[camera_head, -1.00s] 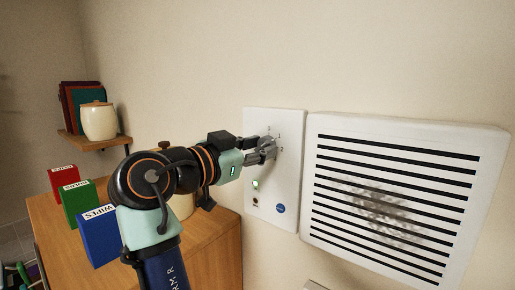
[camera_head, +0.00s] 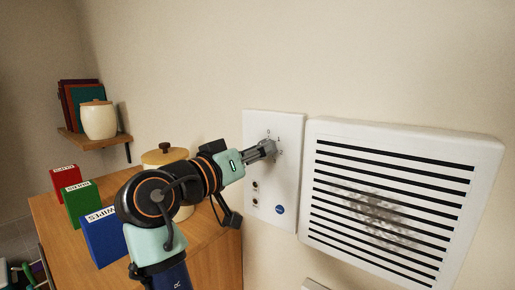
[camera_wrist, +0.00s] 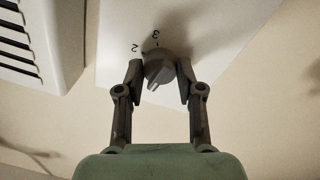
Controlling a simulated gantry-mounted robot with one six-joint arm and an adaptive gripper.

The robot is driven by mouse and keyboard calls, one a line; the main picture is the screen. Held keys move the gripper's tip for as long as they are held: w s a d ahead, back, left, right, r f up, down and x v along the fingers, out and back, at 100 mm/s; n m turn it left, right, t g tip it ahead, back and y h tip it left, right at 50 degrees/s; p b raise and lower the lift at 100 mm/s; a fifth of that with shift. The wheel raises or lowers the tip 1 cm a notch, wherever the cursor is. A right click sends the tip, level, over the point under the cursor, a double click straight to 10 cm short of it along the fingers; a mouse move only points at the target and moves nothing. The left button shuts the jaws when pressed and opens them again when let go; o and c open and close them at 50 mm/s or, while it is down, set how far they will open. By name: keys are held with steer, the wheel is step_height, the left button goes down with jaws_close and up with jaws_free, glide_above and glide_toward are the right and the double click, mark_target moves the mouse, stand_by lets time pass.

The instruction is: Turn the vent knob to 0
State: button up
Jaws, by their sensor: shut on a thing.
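The vent knob (camera_wrist: 158,68) is a grey round dial with a raised ridge, on a white wall panel (camera_head: 289,190). In the wrist view it sits between my two fingertips. My gripper (camera_wrist: 161,72) is shut on it, one finger on each side. In the head view my gripper (camera_head: 262,150) reaches the panel's upper part and mostly hides the knob.
A white slatted vent (camera_head: 392,195) with a dark smudge stands right of the panel. A wooden cabinet (camera_head: 215,262) below holds red, green and blue boxes and a lidded jar (camera_head: 165,155). A shelf (camera_head: 85,143) with books and a cream jar is at left.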

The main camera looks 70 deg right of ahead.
steer(key=shift+n+p, duration=0.3)
steer(key=shift+n, duration=0.8)
steer(key=o, duration=1.2)
steer(key=shift+c, duration=0.2)
steer(key=shift+a, duration=0.15)
steer(key=v, duration=1.1)
steer(key=shift+a, duration=0.45)
